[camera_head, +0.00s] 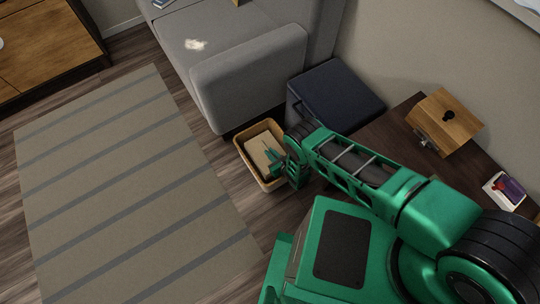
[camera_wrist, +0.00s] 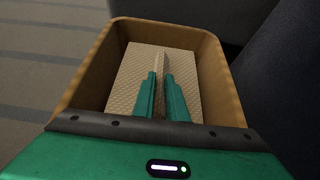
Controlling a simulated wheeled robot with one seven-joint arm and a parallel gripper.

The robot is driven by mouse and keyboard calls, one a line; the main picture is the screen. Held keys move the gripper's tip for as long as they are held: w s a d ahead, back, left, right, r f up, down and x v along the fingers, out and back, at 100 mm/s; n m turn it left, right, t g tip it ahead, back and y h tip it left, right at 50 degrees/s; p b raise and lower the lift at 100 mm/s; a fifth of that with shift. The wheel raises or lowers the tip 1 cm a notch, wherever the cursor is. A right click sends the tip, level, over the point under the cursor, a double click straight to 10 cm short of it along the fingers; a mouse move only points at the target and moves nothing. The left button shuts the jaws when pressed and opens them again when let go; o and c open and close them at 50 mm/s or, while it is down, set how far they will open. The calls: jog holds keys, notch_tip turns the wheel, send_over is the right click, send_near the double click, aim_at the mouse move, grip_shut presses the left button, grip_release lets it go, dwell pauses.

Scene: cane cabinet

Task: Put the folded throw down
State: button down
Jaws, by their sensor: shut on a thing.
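The folded throw (camera_head: 257,151) is a beige, woven-looking block inside a tan basket (camera_head: 243,156) on the floor. In the wrist view the throw (camera_wrist: 130,72) fills much of the basket's inside, below the rim (camera_wrist: 222,75). My gripper (camera_head: 272,154) reaches down into the basket from the right. In the wrist view its green fingers (camera_wrist: 161,76) are close together, shut on a raised part of the throw. Whether the throw rests on the basket's floor is hidden.
A grey sofa (camera_head: 250,75) stands behind the basket, and a dark blue box-shaped seat (camera_head: 335,95) stands to its right. A striped rug (camera_head: 120,190) lies to the left. A dark table (camera_head: 395,135) at the right holds a wooden box (camera_head: 445,120).

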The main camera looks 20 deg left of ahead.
jog(key=shift+f, duration=0.95)
jog(key=c, duration=1.8)
grip_release()
jog(key=shift+o, duration=0.2)
jog(key=v, duration=1.2)
